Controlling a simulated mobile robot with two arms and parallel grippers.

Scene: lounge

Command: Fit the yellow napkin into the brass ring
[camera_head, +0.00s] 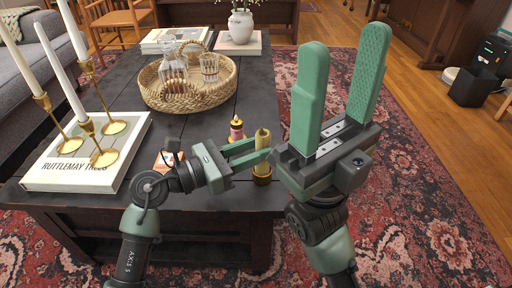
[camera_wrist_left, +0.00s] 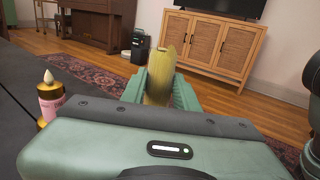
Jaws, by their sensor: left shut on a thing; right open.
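The yellow napkin (camera_head: 263,138) is a rolled, upright piece near the right front edge of the dark table. My left gripper (camera_head: 266,151) is shut on it from the left. In the left wrist view the napkin (camera_wrist_left: 160,75) stands between the green fingers (camera_wrist_left: 160,88). The brass ring (camera_head: 262,179) shows directly below the napkin in the head view. The napkin's lower end meets it there, but I cannot tell whether it is inside. The ring is hidden in the wrist view. My right gripper (camera_head: 342,40) is open and empty, fingers up, right of the table edge.
A pink piece with brass trim (camera_head: 237,129) stands close behind the left gripper. A wicker tray (camera_head: 228,88) with glassware is farther back. Brass candlesticks (camera_head: 105,157) stand on a large book (camera_head: 60,180) at left. The table's middle is mostly clear.

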